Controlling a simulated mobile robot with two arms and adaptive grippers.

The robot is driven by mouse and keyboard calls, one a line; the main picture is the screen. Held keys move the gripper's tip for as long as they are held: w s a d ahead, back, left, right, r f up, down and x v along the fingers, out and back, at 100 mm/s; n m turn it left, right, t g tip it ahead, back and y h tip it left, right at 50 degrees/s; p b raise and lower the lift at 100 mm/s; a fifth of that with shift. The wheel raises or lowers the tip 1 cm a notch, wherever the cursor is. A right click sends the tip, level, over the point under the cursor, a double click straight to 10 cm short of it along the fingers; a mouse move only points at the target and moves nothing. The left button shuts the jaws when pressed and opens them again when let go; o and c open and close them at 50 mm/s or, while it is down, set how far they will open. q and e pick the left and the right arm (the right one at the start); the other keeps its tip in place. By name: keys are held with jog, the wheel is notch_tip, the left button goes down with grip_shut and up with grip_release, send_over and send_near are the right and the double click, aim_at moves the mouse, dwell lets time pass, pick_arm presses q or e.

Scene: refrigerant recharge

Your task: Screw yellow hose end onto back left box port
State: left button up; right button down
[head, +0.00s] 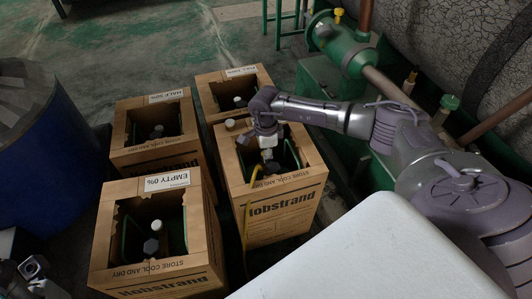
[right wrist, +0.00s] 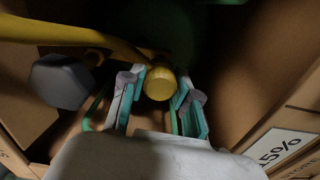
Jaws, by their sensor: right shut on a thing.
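My right gripper (head: 268,150) is inside the top opening of the front right box (head: 285,209). In the right wrist view its fingers (right wrist: 160,97) are closed on the yellow hose end (right wrist: 158,83), which shows between them. The yellow hose (right wrist: 65,34) crosses above; in the head view it (head: 246,215) hangs over that box's front left edge. The back left box (head: 155,156), labelled HALF, stands apart from the gripper. Grey fittings (head: 157,131) show in its opening; its port is too small to make out. Part of my left gripper (head: 33,268) shows at the lower left corner.
The front left box (head: 153,270) is labelled EMPTY 0%. Another box (head: 222,88) stands at the back right. A dark grey knob (right wrist: 60,82) sits beside the hose end. A blue drum (head: 45,140) is at the left; green pipework (head: 345,50) is behind. Floor is free at the back left.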

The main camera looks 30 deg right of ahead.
jog(key=shift+r, duration=0.1)
jog(key=shift+m+p, duration=0.6)
jog(key=shift+m, duration=0.2)
jog(key=shift+m+p, duration=0.35)
jog(key=shift+m, duration=0.65)
